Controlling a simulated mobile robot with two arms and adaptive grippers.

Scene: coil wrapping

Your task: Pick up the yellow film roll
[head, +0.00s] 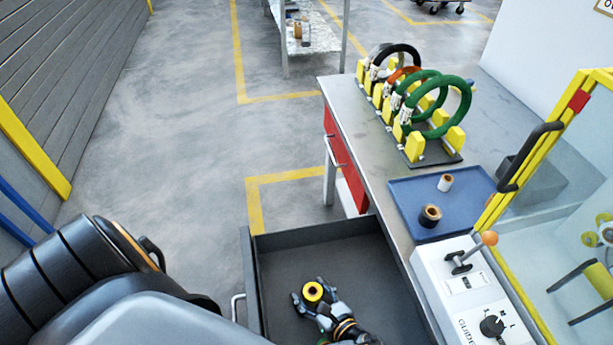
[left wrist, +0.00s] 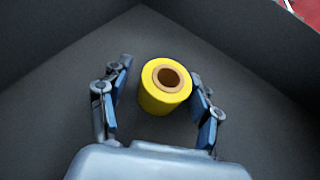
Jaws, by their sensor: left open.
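The yellow film roll (head: 313,291) stands upright in the open grey drawer, with its brown core facing up. My left gripper (head: 313,296) is down in the drawer with its fingers on either side of the roll. In the left wrist view the yellow film roll (left wrist: 165,87) lies between the open fingers of my left gripper (left wrist: 155,95). The right finger is close to the roll or touching it; I cannot tell which. A gap shows between the left finger and the roll. My right gripper is not in view.
The drawer (head: 300,240) has raised walls around my left gripper. On the bench, a blue tray (head: 410,195) holds a dark roll (head: 430,215) and a white roll (head: 445,182). A rack of coils (head: 420,110) stands behind. A control box (head: 465,290) with a lever is at right.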

